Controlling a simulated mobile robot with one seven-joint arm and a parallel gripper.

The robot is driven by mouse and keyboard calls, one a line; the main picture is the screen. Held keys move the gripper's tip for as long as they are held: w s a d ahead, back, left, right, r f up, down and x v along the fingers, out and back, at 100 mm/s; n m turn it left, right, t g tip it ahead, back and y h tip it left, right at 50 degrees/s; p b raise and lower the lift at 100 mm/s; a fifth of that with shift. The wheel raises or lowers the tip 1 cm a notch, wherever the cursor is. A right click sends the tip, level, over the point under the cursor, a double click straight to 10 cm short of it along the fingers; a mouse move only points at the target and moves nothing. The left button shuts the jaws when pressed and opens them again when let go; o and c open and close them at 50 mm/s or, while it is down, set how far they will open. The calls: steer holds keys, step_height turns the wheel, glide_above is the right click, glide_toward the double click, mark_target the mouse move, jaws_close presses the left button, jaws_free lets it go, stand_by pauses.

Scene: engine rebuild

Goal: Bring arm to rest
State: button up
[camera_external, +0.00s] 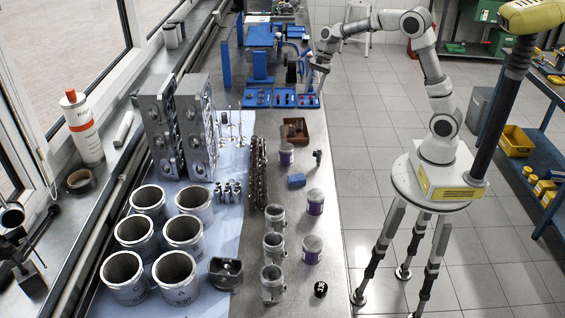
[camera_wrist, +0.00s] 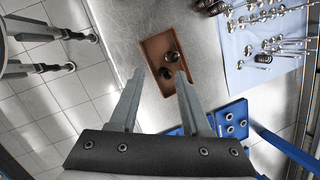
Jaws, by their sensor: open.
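My gripper (camera_external: 318,78) hangs from my outstretched arm near the right edge of the bench, by the blue trays. In the wrist view my gripper (camera_wrist: 159,78) points down with its two grey fingers apart and nothing between them. A brown tray (camera_wrist: 153,53) with a few small dark round parts lies ahead of the fingertips. This brown tray (camera_external: 303,140) also shows on the bench in the external view. The fingers look to be above the bench, not touching the tray.
Blue trays (camera_external: 257,97) with small parts lie close to my gripper, beside a blue stand (camera_external: 262,62). Engine blocks (camera_external: 187,125), cylinder liners (camera_external: 175,270) and pistons (camera_external: 273,248) crowd the bench.

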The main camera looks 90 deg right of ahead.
steer(key=s+a+r+n+t+h, duration=0.1)
steer(key=s+a+r+n, duration=0.4)
steer(key=s+a+n, duration=0.45)
steer(key=s+a+r+n+t+h, duration=0.1)
steer(key=s+a+r+n, duration=0.45)
steer(key=a, duration=0.65)
steer(key=s+a+f+n, duration=0.3)
steer(key=s+a+n, duration=0.1)
steer(key=s+n, duration=0.35)
step_height(320, 180, down, 24)
steer(key=b, duration=2.4)
steer(key=shift+s+d+t, duration=0.25)
steer(key=shift+s+t, duration=0.05)
steer(key=shift+s, duration=0.1)
steer(key=shift+r, duration=0.1)
steer(key=shift+o, duration=0.3)
